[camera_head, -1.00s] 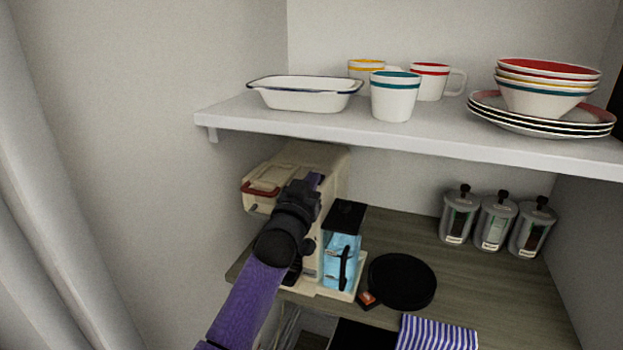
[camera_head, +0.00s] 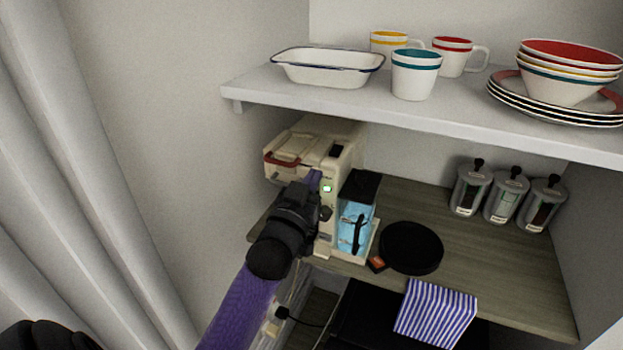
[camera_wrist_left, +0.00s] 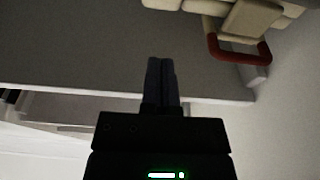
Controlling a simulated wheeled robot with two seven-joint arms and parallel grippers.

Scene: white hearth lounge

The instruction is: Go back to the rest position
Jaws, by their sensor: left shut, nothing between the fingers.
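My left gripper (camera_head: 318,182) is in front of the cream coffee machine (camera_head: 308,148) in the head view, close to its front face beside a small lit green button (camera_head: 327,188). I cannot tell whether it touches the machine. In the left wrist view the two dark fingers (camera_wrist_left: 161,82) are closed together with nothing between them. The machine's red handle (camera_wrist_left: 240,52) shows at the upper right there. My purple left arm comes in from the bottom of the head view. My right gripper is not identifiable in either view.
A white shelf (camera_head: 420,118) with an enamel dish (camera_head: 328,70), mugs, bowls and plates hangs above. A blue water tank (camera_head: 354,226), a black round plate (camera_head: 411,248), a striped cloth (camera_head: 436,312) and canisters (camera_head: 507,196) are to the right. A pale curtain (camera_head: 60,150) is at left.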

